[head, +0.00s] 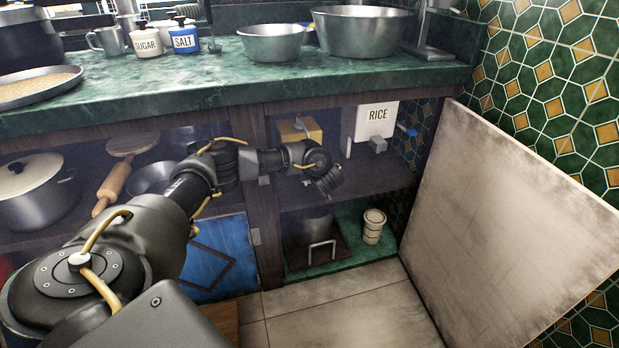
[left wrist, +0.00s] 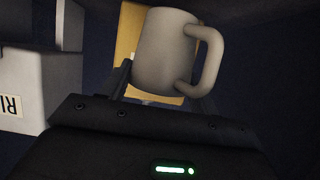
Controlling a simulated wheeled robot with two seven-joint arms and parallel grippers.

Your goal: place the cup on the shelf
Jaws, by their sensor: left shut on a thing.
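A pale grey cup (left wrist: 160,52) fills the upper middle of the left wrist view, its handle to the right. My left gripper (head: 327,184) is shut on it; the dark fingers show at either side of the cup's lower part. In the head view the gripper is in the right-hand opening under the counter, at about the level of the shelf (head: 395,178). I cannot make out the cup in the head view; the wrist and gripper seem to hide it. My right gripper is not in view.
A white rice container (head: 374,130) and a yellow box (head: 301,130) stand at the back of the shelf. Below are a metal pot (head: 313,230) and a ribbed beige container (head: 374,226). A large pale panel (head: 505,220) stands at the right. A wooden post divides the openings.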

